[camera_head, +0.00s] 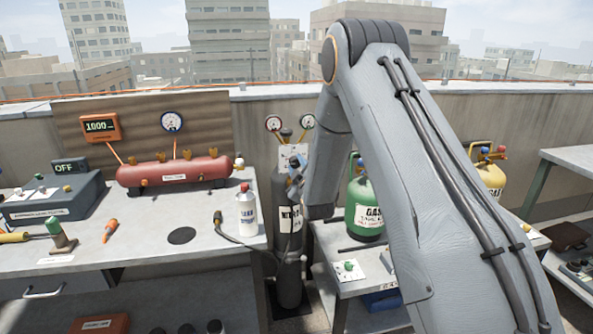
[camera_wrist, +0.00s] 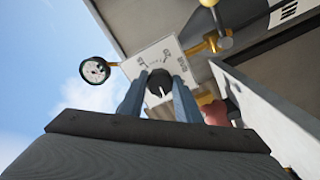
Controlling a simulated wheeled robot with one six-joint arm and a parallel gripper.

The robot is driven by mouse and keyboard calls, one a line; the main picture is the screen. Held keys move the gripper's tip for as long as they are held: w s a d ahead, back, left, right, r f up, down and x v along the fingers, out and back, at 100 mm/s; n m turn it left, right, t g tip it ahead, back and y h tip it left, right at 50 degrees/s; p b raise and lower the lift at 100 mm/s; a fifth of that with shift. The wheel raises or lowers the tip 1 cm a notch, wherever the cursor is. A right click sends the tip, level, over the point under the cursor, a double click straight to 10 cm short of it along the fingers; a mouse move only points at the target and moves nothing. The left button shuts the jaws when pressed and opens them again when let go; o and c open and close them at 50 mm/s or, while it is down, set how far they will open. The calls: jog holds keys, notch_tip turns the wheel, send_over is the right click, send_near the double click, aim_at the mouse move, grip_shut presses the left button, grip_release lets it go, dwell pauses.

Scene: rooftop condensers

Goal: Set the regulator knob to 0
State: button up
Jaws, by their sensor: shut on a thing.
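The regulator plate (camera_head: 293,154) is a white panel on the dark nitrogen cylinder (camera_head: 289,255). In the wrist view the plate (camera_wrist: 152,62) is tilted, with dark marks around a round black regulator knob (camera_wrist: 158,88). The knob has a light pointer line; the marks are too small to read surely. My gripper (camera_wrist: 158,92) has its two blue fingers on either side of the knob and is shut on it. In the head view my gripper (camera_head: 296,178) is at the plate, and the knob is hidden. A gauge (camera_wrist: 95,69) shows beside the plate.
Two gauges, left (camera_head: 274,123) and right (camera_head: 307,122), stand above the plate. The left bench holds a red tank (camera_head: 173,172) and a white bottle (camera_head: 247,212). A green gas cylinder (camera_head: 366,207) stands to the right, partly behind my arm. A parapet runs behind.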

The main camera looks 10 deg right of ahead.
jog(key=n+b, duration=0.2)
jog(key=n, duration=0.3)
jog(key=shift+n+b, duration=1.2)
jog(key=shift+n, duration=1.4)
jog(key=shift+r, duration=0.1)
jog(key=o, duration=1.1)
jog(key=shift+c, duration=0.2)
jog(key=s+b, duration=0.1)
jog(key=s, duration=0.7)
